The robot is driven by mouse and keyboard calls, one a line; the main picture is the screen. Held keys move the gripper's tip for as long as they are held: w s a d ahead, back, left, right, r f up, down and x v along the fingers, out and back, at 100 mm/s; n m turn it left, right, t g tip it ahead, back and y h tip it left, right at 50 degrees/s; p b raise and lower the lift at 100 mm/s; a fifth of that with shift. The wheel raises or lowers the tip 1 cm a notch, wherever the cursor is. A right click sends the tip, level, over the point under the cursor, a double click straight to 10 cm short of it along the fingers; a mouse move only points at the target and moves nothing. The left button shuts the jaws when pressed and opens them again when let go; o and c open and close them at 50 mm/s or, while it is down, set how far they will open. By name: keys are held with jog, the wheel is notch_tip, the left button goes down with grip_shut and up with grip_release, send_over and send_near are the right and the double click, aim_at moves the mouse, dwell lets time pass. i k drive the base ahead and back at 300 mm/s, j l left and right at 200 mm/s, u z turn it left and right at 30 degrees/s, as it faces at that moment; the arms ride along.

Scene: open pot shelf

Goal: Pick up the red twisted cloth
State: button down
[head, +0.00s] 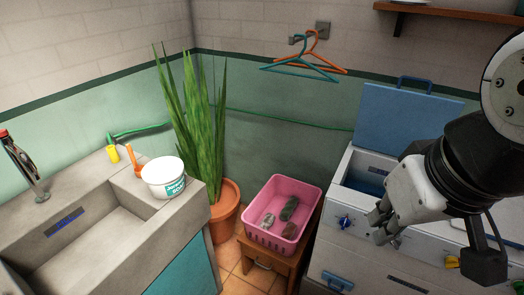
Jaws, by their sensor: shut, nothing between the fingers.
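A pink basket (252,229) stands on a small wooden stool and holds a few small twisted cloths. One of them, low on the right inside the basket, looks dull red (290,229); I take it for the red twisted cloth, though it is small and dim. A dark grey-green cloth (289,208) lies just above it in the picture, and a pale grey one (268,220) lies to its left. My gripper (379,228) is shut and empty, to the right of the basket and apart from it, in front of the white washing machine.
The white washing machine (333,257) has its blue lid (402,116) raised. A potted plant (226,207) stands left of the basket. A concrete sink (112,241) with a white tub (162,180) is at left. Hangers (300,68) hang on the wall above. The space above the basket is open.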

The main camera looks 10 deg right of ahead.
aim_at(289, 230)
jog(key=k+j+z, duration=0.15)
jog(key=j, duration=0.25)
jog(key=i, duration=0.7)
jog(key=i+l+z, duration=0.15)
jog(key=l, duration=0.15)
jog(key=l+z, duration=0.1)
jog(key=l, duration=0.2)
jog(key=i+l+z, duration=0.15)
jog(key=l, duration=0.1)
